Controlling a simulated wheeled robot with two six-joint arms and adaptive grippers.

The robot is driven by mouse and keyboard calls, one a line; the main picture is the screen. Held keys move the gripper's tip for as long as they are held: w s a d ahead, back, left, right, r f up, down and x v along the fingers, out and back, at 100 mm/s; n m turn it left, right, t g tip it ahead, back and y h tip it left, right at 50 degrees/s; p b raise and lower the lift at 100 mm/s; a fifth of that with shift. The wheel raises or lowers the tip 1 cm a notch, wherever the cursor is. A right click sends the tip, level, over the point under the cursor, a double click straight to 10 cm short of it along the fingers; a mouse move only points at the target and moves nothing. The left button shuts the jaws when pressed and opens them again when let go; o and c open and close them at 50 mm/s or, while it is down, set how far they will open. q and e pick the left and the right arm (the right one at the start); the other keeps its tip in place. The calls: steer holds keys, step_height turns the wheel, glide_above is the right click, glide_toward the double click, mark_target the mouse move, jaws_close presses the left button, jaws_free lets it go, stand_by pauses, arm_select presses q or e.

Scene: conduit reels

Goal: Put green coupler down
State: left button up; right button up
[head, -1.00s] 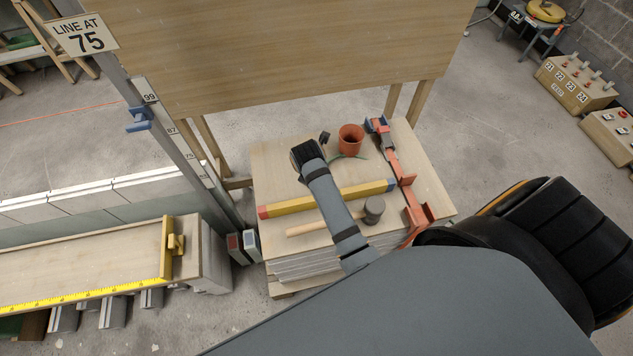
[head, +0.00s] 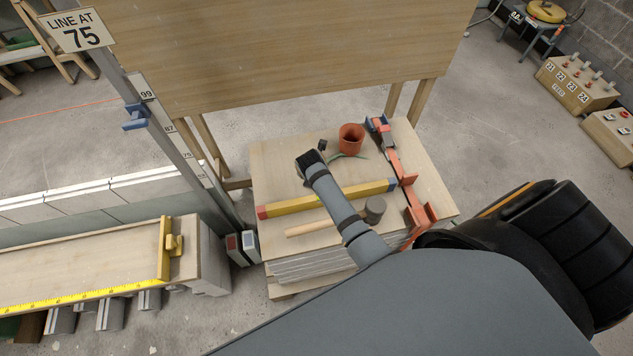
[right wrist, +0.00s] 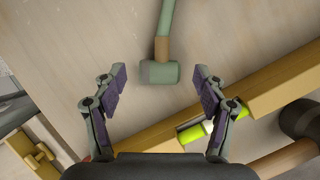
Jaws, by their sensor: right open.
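My right gripper (right wrist: 160,85) is open, with its two fingers wide apart and nothing between the pads in contact. It shows in the head view as a dark end (head: 312,160) over the board-topped stack. A muted green piece (right wrist: 160,72), possibly the green coupler, lies on the board just ahead of and between the fingertips, apart from both. A brown length joins it to another green part at the top of the wrist view. My left gripper is not in view.
A yellow level (head: 340,198) and a mallet (head: 375,209) lie on the stack (head: 275,165) near my arm. An orange pot (head: 350,138) and a red-orange clamp (head: 402,175) are to the right. A bench (head: 80,265) stands at left, an upright wooden panel (head: 320,50) behind.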

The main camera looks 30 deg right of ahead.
steer(key=shift+w+d+f, duration=0.15)
steer(key=shift+w+f, duration=0.05)
steer(key=shift+f, duration=0.35)
steer(key=shift+r, duration=0.1)
steer(key=shift+c, duration=0.4)
steer(key=c, duration=1.3)
